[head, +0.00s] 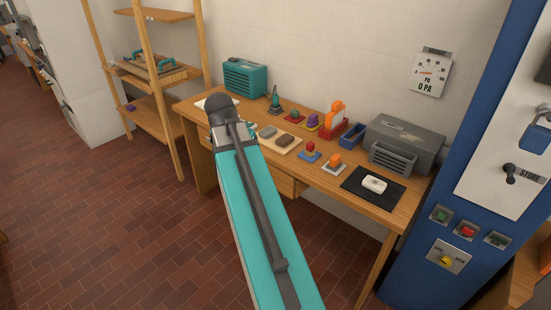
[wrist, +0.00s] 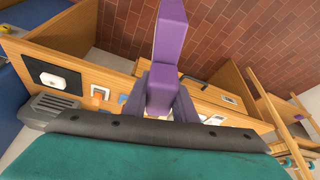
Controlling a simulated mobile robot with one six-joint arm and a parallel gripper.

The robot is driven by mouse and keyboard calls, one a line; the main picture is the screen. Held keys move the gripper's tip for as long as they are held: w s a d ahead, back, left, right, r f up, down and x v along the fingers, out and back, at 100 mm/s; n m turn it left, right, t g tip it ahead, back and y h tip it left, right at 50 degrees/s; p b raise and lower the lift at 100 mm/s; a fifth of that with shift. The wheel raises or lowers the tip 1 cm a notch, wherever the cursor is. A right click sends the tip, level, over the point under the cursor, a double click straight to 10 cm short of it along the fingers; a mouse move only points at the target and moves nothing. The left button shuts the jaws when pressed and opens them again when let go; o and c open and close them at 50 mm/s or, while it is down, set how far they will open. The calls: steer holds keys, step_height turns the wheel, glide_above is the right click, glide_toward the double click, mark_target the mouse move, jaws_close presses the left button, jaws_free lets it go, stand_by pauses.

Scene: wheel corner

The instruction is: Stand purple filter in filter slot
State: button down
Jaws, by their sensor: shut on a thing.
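The purple filter (wrist: 170,38) is a long purple piece with a wider block at its near end. In the wrist view my gripper (wrist: 163,92) is shut on that block, with a grey-purple finger on each side. The filter's far end sticks out past the fingers over the floor and drawer side of the bench. In the head view my arm hides the gripper and the held filter. I cannot tell for certain which thing is the filter slot. A red holder (head: 352,128) with an upright orange piece (head: 335,112) stands at the back of the bench.
A wooden shelf (head: 150,72) stands left, a blue panel (head: 425,270) right.

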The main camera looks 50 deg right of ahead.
steer(key=w+a+r+n+t+y, duration=0.1)
steer(key=w+a+n, duration=0.3)
steer(key=a, duration=0.7)
steer(key=w+a+r+n+t+y, duration=0.1)
steer(key=w+a+n, duration=0.3)
steer(key=a, duration=0.7)
steer(key=w+a+r+n+t+y, duration=0.1)
steer(key=w+a+n, duration=0.4)
steer(key=a, duration=0.6)
steer(key=shift+r+n+y, duration=0.6)
steer(key=shift+r+y, duration=0.05)
steer(key=shift+y, duration=0.05)
